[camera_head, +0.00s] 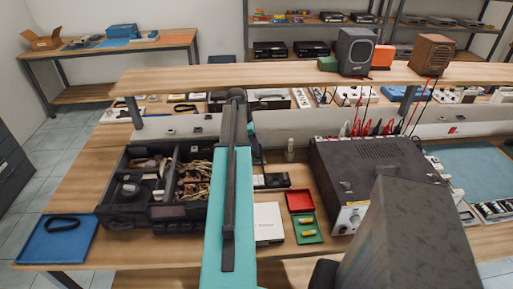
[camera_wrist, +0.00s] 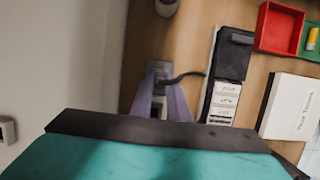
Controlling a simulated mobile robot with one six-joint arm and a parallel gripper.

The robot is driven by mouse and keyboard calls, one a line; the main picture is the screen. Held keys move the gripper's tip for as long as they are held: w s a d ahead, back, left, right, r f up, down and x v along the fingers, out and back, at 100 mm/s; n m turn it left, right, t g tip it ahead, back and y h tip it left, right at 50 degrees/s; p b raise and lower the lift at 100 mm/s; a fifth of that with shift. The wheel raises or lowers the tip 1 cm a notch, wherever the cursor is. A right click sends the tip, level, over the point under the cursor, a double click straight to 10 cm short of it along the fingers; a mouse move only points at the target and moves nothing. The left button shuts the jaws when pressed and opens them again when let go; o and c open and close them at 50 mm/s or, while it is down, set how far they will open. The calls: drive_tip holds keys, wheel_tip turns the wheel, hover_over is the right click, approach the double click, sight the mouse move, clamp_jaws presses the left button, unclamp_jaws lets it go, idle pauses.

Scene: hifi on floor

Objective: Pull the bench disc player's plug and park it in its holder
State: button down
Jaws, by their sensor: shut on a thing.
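In the wrist view my gripper (camera_wrist: 161,98) shows two purple fingers, closed on a small grey-black plug (camera_wrist: 158,70). A black cable (camera_wrist: 188,75) runs from the plug to the right. I cannot tell whether the plug is free or seated in something; the fingers hide its lower part. In the head view my teal arm hides the gripper and plug. An open black chassis (camera_head: 118,213) with wires inside lies on the bench left of my arm; I cannot tell whether it is the disc player. I cannot identify the plug's holder for certain.
A black unit with white labels (camera_wrist: 222,98) lies right of the plug. Nearby are a white box (camera_wrist: 296,105), a red tray (camera_wrist: 278,27) and a green tray (camera_head: 308,238). A small grey cylinder (camera_head: 290,143) stands farther back. A pale socket rail (camera_head: 180,131) runs behind.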

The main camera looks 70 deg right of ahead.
drive_tip(key=shift+f, duration=0.35)
idle(0.7)
idle(0.3)
drive_tip(key=c, duration=1.6)
unclamp_jaws()
drive_tip(key=shift+r, duration=0.2)
drive_tip(key=shift+b+v, duration=0.95)
drive_tip(key=shift+v, duration=2.65)
